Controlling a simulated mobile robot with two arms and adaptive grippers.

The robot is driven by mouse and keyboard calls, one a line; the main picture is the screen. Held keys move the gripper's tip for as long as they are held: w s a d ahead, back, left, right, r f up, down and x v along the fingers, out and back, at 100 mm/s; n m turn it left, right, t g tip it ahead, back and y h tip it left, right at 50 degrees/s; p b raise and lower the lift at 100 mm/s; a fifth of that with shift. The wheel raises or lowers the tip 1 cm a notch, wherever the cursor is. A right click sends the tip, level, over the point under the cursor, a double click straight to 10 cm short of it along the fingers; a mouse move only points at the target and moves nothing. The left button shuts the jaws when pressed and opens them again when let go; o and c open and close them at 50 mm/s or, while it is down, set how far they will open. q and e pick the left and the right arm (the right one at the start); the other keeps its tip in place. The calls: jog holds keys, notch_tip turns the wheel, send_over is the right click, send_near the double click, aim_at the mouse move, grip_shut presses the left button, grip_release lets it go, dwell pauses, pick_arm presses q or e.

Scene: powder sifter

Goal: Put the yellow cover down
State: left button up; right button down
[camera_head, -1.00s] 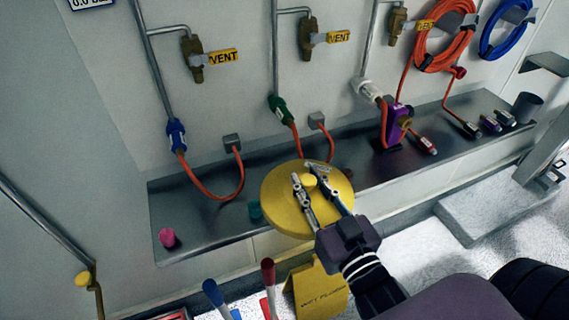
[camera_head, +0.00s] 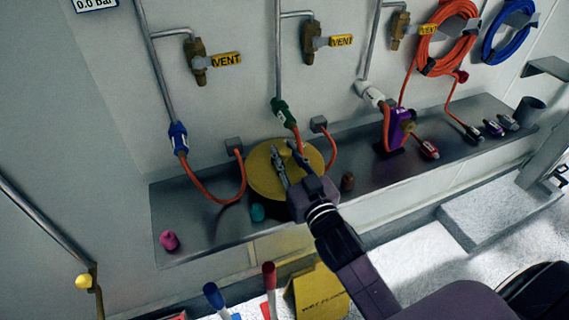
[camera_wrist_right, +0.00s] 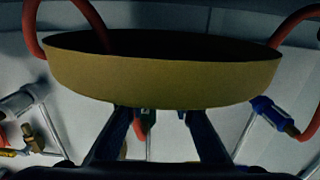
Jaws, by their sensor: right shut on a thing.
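The round yellow cover (camera_head: 262,183) is over the steel shelf, in front of the green hose connector, in the head view. My right gripper (camera_head: 287,160) reaches over it from the lower right and is shut on its central knob, which the fingers mostly hide. In the right wrist view the cover (camera_wrist_right: 165,82) fills the upper middle with its rim and dark hollow underside showing, and the gripper fingers (camera_wrist_right: 160,125) reach up to it. I cannot tell whether the cover touches the shelf. My left gripper is not in view.
The steel shelf (camera_head: 205,235) carries a pink cap (camera_head: 169,240), a teal cap (camera_head: 257,212) and a brown cap (camera_head: 348,181) around the cover. Orange hoses (camera_head: 210,197) loop close to the cover at its left and right. A purple block (camera_head: 401,128) stands further right.

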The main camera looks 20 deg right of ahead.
notch_tip(320, 180, down, 4)
jog(key=shift+r, duration=0.2)
jog(key=shift+w+f, duration=0.2)
jog(key=c, duration=2.1)
grip_release()
jog(key=shift+f, duration=0.2)
jog(key=o, duration=0.4)
jog(key=shift+o, duration=0.2)
